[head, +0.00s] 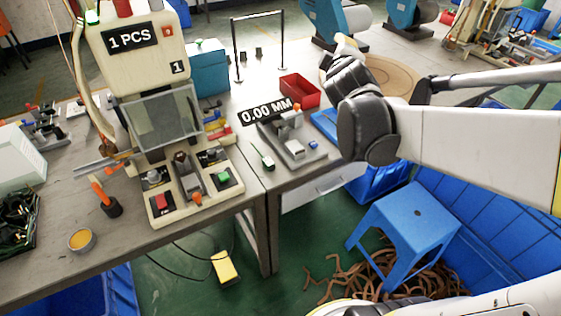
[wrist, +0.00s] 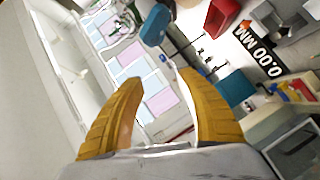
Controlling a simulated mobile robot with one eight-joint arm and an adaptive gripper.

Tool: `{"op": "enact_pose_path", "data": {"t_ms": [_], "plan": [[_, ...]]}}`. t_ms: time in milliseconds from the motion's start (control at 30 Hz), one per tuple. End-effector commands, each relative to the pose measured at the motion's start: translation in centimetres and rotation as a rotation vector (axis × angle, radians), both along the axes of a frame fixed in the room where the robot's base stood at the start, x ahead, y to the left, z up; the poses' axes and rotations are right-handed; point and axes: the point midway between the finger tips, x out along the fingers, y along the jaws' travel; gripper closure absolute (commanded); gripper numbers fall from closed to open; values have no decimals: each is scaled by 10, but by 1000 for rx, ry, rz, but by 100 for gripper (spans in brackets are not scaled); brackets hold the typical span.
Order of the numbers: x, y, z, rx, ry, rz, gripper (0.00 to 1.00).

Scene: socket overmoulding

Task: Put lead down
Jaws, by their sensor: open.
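My gripper (wrist: 160,78) shows in the wrist view with its two yellow fingers spread apart. Nothing is visible between them. In the head view my arm reaches in from the right and bends over the back of the right-hand bench; the fingers cannot be made out there. Several brown cable-like leads (head: 340,284) lie in a loose pile on the floor around the blue stool. A dark tangle of leads or parts (head: 18,213) lies at the left edge of the bench. I cannot tell which of these the task means.
A press machine (head: 146,75) marked "1 PCS" stands on the left bench. A measuring fixture (head: 292,146) with a "0.00 MM" display (head: 266,110) and a red bin (head: 300,90) are on the right bench. A blue stool (head: 408,222) stands beside it.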

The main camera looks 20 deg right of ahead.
Motion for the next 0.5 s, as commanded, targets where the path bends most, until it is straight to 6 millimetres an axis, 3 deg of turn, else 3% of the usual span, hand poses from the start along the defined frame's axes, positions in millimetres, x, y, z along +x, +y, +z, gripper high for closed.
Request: {"op": "enact_pose_path", "data": {"t_ms": [33, 100, 300, 400, 500], "plan": [[-21, 30, -14, 158, 16, -15, 58], [-53, 69, -42, 398, 60, -54, 58], [-147, 173, -114, 911, 260, -153, 58], [-180, 205, -134, 1043, 343, -189, 58], [-197, 221, -143, 1106, 388, -209, 58]]}}
